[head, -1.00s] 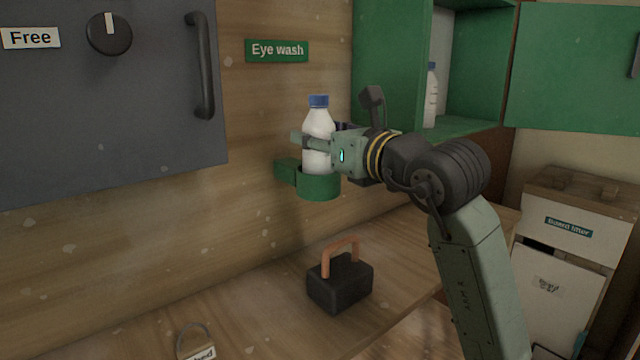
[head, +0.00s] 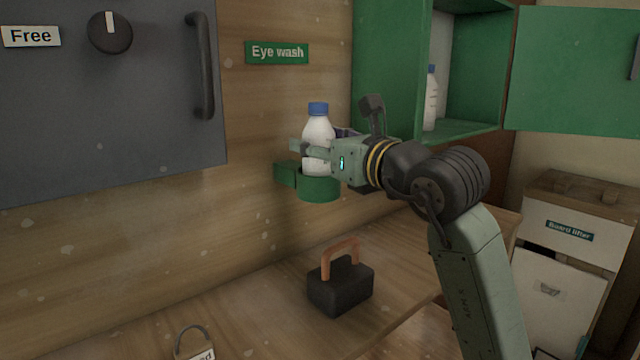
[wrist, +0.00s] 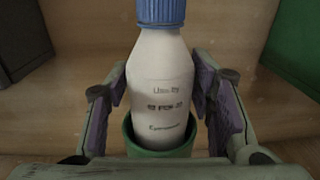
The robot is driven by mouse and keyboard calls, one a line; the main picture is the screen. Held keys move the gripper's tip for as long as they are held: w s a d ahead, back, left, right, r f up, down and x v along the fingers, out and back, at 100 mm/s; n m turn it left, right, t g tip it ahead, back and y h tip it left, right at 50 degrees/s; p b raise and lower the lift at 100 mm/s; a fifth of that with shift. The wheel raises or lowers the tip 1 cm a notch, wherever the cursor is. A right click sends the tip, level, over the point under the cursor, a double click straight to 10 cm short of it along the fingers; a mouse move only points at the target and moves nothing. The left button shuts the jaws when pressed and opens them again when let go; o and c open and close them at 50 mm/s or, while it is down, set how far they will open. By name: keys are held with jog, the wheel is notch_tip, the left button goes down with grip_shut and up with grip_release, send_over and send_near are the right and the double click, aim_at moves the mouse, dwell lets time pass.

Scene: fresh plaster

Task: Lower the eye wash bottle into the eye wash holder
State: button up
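The eye wash bottle (head: 318,132) is white with a blue cap and stands upright in the head view. It also shows in the wrist view (wrist: 162,85), with print on its front.
An "Eye wash" sign (head: 277,52) is on the wooden wall above. A grey cabinet door (head: 100,120) is at left. An open green cabinet (head: 390,70) with another bottle (head: 431,100) is at right. A black block with an orange handle (head: 340,287) sits on the bench below.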

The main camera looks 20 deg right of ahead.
jog(key=o, duration=0.3)
jog(key=shift+o, duration=0.2)
